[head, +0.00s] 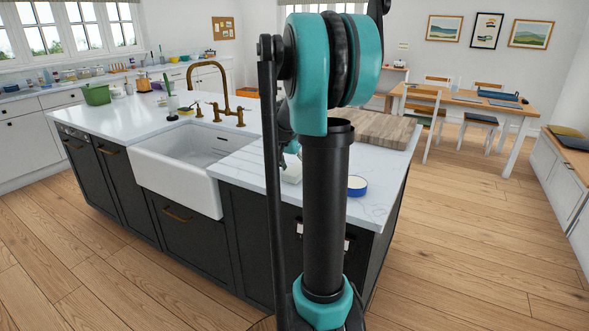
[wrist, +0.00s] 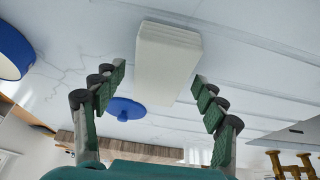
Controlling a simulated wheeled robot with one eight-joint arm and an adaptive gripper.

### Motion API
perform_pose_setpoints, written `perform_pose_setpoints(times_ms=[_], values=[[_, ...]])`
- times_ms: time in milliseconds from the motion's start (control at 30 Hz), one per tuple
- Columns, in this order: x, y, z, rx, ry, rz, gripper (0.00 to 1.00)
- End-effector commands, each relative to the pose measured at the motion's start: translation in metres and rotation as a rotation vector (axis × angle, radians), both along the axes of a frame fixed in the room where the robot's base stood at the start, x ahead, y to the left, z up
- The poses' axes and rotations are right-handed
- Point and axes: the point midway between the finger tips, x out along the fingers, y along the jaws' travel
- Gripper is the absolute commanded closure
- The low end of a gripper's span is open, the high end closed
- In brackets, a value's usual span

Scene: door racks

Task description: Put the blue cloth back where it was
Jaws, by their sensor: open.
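I cannot make out a blue cloth for certain in either view. In the wrist view my gripper (wrist: 159,80) is open, its green-padded fingers apart. A white block (wrist: 168,55) lies on the pale marble counter between and beyond the fingertips; I cannot tell whether they touch it. A blue disc with a small knob (wrist: 125,108) shows near the left finger. A blue-sided round container (wrist: 12,52) is at the left edge; in the head view it stands on the island top (head: 357,185). The white block (head: 291,172) is partly hidden there by my arm, as is most of my gripper.
The island (head: 235,165) has a white sink (head: 180,170), a brass tap (head: 225,85) and a wooden board (head: 375,130). Dark bars with pale bits (head: 348,243) are on its front at right. Blue items lie on the far dining table (head: 455,103).

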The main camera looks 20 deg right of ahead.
Motion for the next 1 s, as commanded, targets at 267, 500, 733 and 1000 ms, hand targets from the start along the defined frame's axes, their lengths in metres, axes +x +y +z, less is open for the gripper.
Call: perform_pose_setpoints(times_ms=[267, 500, 733, 1000], values=[[-0.001, 0.002, 0.006, 0.0, 0.0, 0.0, 0.29], [-0.011, 0.015, 0.043, -0.001, 0.0, 0.003, 0.29], [-0.021, 0.029, 0.085, -0.001, 0.0, 0.002, 0.29], [-0.028, 0.036, 0.109, 0.0, 0.0, 0.0, 0.29]])
